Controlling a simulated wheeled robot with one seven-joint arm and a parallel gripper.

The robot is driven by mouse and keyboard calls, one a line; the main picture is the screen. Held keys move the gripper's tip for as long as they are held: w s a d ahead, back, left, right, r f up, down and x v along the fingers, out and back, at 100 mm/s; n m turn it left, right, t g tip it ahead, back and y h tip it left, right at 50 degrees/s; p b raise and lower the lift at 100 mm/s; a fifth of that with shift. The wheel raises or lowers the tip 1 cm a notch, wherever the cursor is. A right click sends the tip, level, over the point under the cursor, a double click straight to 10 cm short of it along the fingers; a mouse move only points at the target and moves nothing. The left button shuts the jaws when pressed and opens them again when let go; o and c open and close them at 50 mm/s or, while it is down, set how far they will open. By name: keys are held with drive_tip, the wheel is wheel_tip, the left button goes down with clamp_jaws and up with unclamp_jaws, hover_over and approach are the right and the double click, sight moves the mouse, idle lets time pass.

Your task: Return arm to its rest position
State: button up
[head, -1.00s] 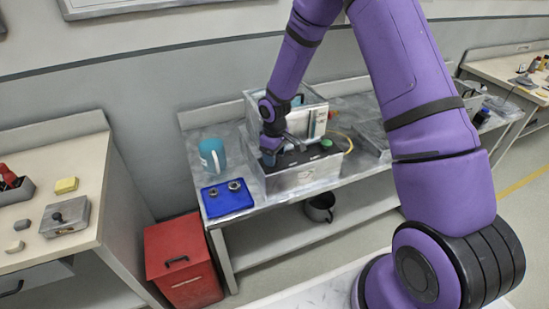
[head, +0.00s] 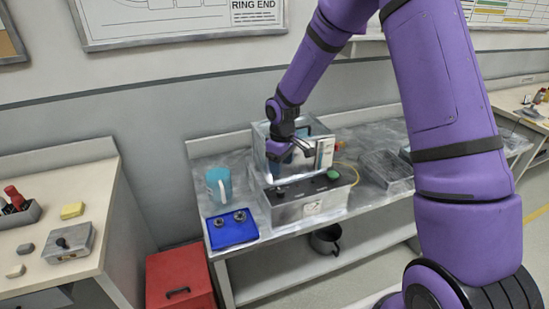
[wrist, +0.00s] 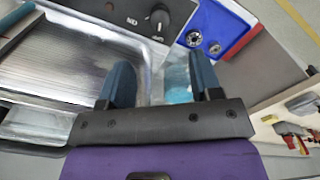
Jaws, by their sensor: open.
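My purple arm reaches from the right side of the head view over the metal bench. My gripper (head: 292,149) hangs above the grey control box (head: 310,207), which has dark knobs and a green button on its top. In the wrist view my gripper (wrist: 160,88) shows two blue-grey fingers spread apart with nothing between them. Below them lie the box's dark panel with a knob (wrist: 158,20) and a shiny metal surface.
A teal mug (head: 218,187) and a blue tray (head: 232,229) with two metal parts stand left of the box. A red bin (head: 180,285) is on the floor. A side table (head: 60,215) is at left.

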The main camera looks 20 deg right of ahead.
drive_tip(key=shift+r, duration=0.1)
drive_tip(key=s+d+r+m+t, duration=0.1)
drive_tip(key=s+r, duration=0.3)
drive_tip(key=r, duration=0.3)
drive_tip(key=s+d+r+m+t+h, duration=0.1)
drive_tip(key=s+r, duration=0.3)
drive_tip(key=r, duration=0.4)
drive_tip(key=s+d+r+m, duration=0.2)
drive_tip(key=s+r, duration=0.2)
drive_tip(key=r, duration=0.3)
drive_tip(key=s+r+m+t, duration=0.1)
drive_tip(key=s+r, duration=0.3)
drive_tip(key=s, duration=0.6)
drive_tip(key=s+d+r+m+t+y, duration=0.1)
drive_tip(key=s+r, duration=0.3)
drive_tip(key=s, duration=0.7)
drive_tip(key=shift+r+m+t, duration=0.15)
drive_tip(key=shift+m+t, duration=0.45)
drive_tip(key=shift+m, duration=0.2)
